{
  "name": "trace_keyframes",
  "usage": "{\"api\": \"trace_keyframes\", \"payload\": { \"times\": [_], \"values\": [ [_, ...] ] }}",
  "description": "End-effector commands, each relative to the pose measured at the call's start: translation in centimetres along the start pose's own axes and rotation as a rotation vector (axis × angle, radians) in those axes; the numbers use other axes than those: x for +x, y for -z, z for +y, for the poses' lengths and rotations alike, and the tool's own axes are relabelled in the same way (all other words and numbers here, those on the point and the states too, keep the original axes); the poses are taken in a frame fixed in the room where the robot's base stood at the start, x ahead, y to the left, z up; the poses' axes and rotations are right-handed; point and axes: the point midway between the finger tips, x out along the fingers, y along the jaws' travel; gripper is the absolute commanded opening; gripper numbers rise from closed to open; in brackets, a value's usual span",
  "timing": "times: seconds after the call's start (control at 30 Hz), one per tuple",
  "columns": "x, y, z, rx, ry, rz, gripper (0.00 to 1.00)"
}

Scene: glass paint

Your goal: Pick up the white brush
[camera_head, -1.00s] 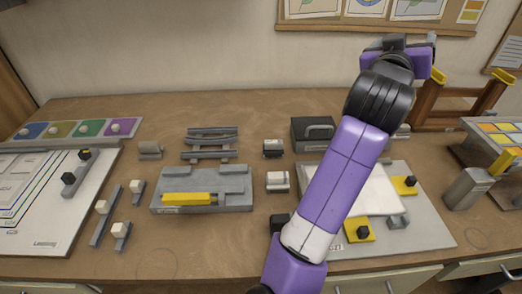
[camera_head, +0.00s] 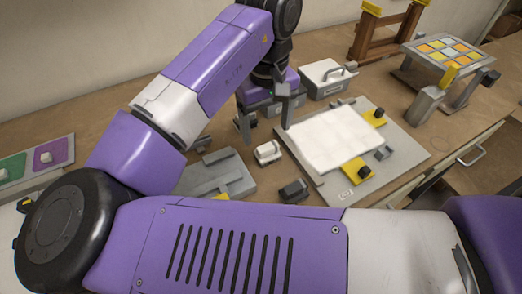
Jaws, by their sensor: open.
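A small white-and-grey block-shaped piece (camera_head: 268,152) lies on the table in the head view, left of the glass panel; it may be the white brush, but I cannot tell for sure. My gripper (camera_head: 266,130) points down just behind it, fingers apart and nothing seen held. The fingertips appear close to the table; their height is hard to judge. My arm hides much of the table's left and front.
The board with a white glass sheet (camera_head: 335,138) and yellow blocks lies right of the gripper. A black piece (camera_head: 294,190) and a grey tray (camera_head: 222,178) are near. Behind stand a white handled box (camera_head: 327,76), a wooden rack (camera_head: 392,35) and a palette stand (camera_head: 458,56).

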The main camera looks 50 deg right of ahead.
Motion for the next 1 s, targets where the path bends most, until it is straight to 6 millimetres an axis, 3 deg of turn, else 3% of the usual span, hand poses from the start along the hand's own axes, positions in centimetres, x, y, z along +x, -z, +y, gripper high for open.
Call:
{"api": "trace_keyframes", "payload": {
  "times": [0.37,0.7,1.0],
  "values": [
    [3.2,-0.1,-0.1,-0.024,0.004,-0.001,0.76],
    [7.5,-0.2,0.1,-0.023,0.004,0.000,0.76],
    [7.8,-0.1,0.1,-0.022,0.004,0.002,0.74]
  ]
}}
